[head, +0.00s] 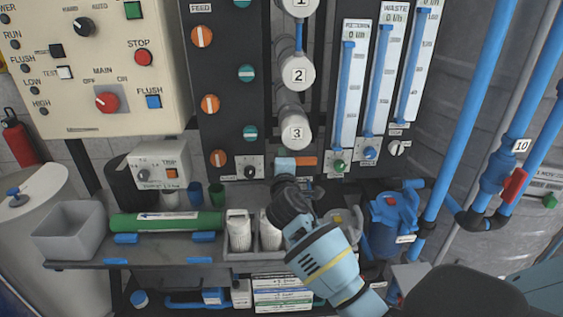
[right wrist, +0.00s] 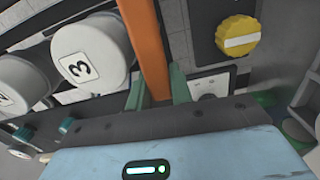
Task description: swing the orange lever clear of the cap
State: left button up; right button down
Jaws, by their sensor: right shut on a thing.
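The orange lever (head: 306,161) shows in the head view as a short bar just below the white end cap marked 3 (head: 295,133). In the right wrist view the orange lever (right wrist: 145,40) runs up the picture close beside the right edge of cap 3 (right wrist: 88,55); whether they touch I cannot tell. My right gripper (right wrist: 160,92) is shut on the lever, with a green finger on each side of it. In the head view my right gripper (head: 296,164) is below cap 3, its fingers mostly hidden. My left gripper is not in view.
Caps marked 2 (head: 296,72) and 1 stand above cap 3. Blue flow tubes (head: 347,98) and small knobs are to the right. A yellow knob (right wrist: 238,35) shows in the right wrist view. Below is a shelf with a green cylinder (head: 165,222) and a grey bin (head: 70,232).

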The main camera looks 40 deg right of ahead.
jog(key=shift+r+m, duration=0.3)
jog(key=shift+m, duration=0.5)
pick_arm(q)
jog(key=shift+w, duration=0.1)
pick_arm(e)
jog(key=c, duration=1.3)
grip_release()
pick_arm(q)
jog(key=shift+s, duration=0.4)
pick_arm(e)
jog(key=shift+o, duration=0.3)
